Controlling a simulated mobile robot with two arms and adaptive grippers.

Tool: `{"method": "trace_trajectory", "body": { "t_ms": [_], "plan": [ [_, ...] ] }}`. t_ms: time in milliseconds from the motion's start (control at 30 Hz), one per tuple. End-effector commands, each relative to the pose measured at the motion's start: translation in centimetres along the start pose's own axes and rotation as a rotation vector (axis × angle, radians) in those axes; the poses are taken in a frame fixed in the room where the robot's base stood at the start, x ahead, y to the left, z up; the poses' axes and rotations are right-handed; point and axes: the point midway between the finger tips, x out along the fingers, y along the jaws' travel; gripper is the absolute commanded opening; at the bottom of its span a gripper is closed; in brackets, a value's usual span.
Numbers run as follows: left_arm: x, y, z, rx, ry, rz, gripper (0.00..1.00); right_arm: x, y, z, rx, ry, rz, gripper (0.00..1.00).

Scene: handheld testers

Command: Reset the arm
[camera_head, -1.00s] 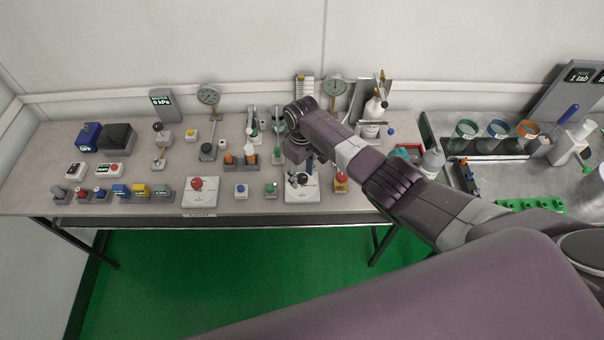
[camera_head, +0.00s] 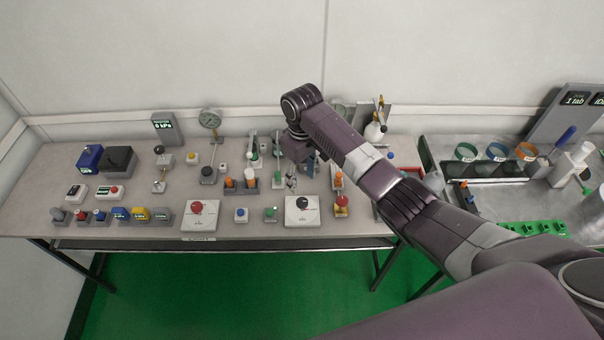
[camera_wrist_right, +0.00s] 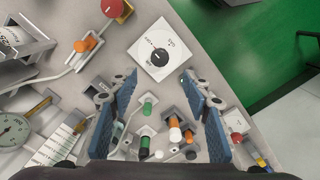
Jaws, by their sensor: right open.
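My right arm (camera_head: 372,172) reaches in from the right over the bench. My right gripper (camera_head: 293,183) hangs above the bench, behind the white box with a black knob (camera_head: 303,209), partly hidden by its wrist. In the right wrist view my right gripper (camera_wrist_right: 158,80) has its two blue fingers spread wide, with nothing held between them. The black-knob box (camera_wrist_right: 160,52) lies beyond the fingertips there, apart from them. Small plungers with green (camera_wrist_right: 147,106) and orange-white (camera_wrist_right: 174,130) tops show below, between the fingers. My left gripper is not in view.
The bench (camera_head: 110,235) carries several small testers, switches and a gauge (camera_head: 209,120). A red-button box (camera_head: 199,214) stands left of the knob box. A white-topped bottle (camera_head: 376,131) stands behind my arm. A second table with jars (camera_head: 496,152) is at right.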

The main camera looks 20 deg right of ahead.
Motion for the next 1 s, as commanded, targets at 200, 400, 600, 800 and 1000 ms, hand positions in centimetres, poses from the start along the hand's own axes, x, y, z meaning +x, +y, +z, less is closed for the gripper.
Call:
{"method": "trace_trajectory", "body": {
  "t_ms": [200,400,600,800,1000],
  "plan": [
    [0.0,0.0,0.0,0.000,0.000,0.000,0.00,-1.4,0.0,0.0,0.000,0.000,0.000,0.44],
    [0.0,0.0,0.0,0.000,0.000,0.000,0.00,-1.5,0.0,0.0,0.001,0.000,0.000,0.44],
    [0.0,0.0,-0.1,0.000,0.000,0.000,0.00,-1.4,0.0,0.0,0.001,0.000,0.000,0.44],
    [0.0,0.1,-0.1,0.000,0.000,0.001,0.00,-0.8,-0.6,0.4,-0.003,0.004,-0.004,0.44],
    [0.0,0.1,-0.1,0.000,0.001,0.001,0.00,3.0,-4.8,3.5,-0.012,0.051,-0.029,0.44]
  ]
}}
